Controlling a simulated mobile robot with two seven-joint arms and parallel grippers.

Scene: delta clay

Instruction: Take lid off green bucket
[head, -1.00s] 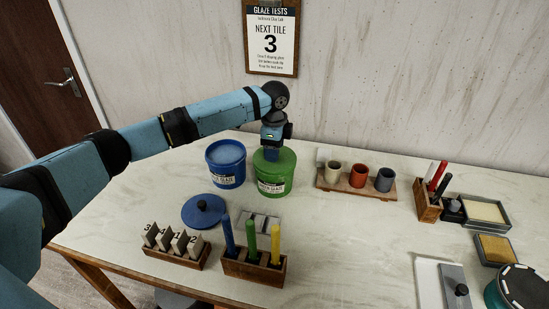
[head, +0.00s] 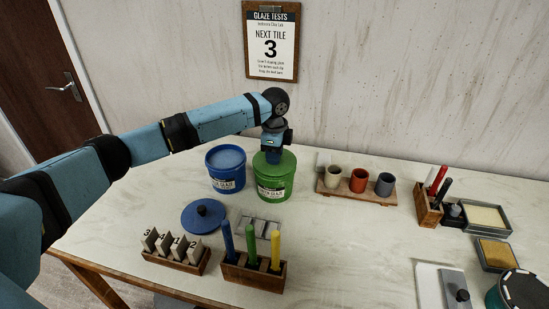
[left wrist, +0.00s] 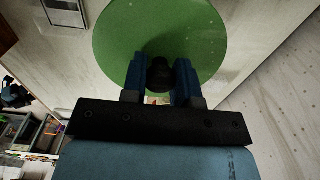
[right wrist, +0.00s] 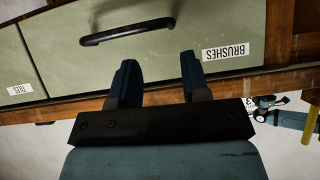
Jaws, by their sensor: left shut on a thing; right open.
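The green bucket (head: 274,186) stands upright at the back of the table, to the right of the blue bucket. Its green lid (head: 287,160) sits on top of it; the lid also fills the upper middle of the left wrist view (left wrist: 120,45). My left gripper (head: 272,155) points down onto the lid's middle. In the left wrist view its two blue fingers (left wrist: 160,75) are shut on the dark knob of the lid. My right gripper (right wrist: 157,80) is open and empty, in front of a drawer front.
The blue bucket (head: 226,170) is open, close by on the left. Its blue lid (head: 204,215) lies on the table in front. A tile rack (head: 175,250), a brush holder (head: 252,272) and a cup rack (head: 355,187) stand around.

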